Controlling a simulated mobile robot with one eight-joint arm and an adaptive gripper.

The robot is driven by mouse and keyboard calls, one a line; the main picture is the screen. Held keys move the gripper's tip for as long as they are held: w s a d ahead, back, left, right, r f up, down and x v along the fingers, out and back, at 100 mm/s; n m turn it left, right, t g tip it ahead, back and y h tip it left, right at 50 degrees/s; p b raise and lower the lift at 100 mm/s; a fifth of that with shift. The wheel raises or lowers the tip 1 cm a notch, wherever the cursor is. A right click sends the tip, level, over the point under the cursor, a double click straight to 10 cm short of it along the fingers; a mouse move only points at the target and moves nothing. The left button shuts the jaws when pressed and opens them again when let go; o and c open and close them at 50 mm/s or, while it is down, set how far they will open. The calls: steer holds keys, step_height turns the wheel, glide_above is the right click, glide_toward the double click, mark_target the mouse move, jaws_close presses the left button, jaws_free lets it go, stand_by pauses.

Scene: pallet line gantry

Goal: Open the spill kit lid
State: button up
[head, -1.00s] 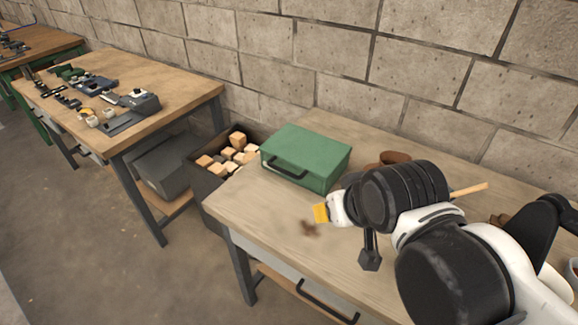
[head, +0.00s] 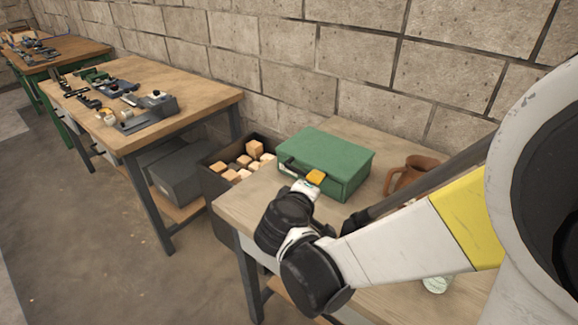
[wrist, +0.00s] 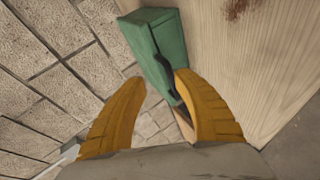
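The spill kit is a green box (head: 338,160) with its lid down, on the wooden table near the wall. Its dark handle (head: 300,172) is on the front face. In the wrist view the green box (wrist: 158,42) stands beyond my fingers, and the dark handle (wrist: 170,78) runs close to the right fingertip. In the head view my gripper (head: 315,177) is in front of the box's front face, near the handle. I cannot tell whether it touches.
A brown mug (head: 412,175) stands to the right of the box. A dark bin of wooden blocks (head: 213,184) is left of the table (head: 238,207). A second workbench (head: 190,112) with tools stands further left. The block wall (head: 350,60) is close behind.

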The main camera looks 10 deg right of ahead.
mark_target(299, 174)
steer(key=w+a+f+n+t+b, duration=0.2)
steer(key=w+a+f+n+t, duration=0.1)
steer(key=a+f, duration=0.15)
steer(key=shift+h, duration=0.3)
steer(key=b+x, duration=0.1)
steer(key=x, duration=0.2)
steer(key=b+x, duration=0.1)
steer(key=x, duration=0.2)
steer(key=r+b+x, duration=0.1)
steer(key=x, duration=0.3)
steer(key=shift+a, duration=0.1)
jaws_close()
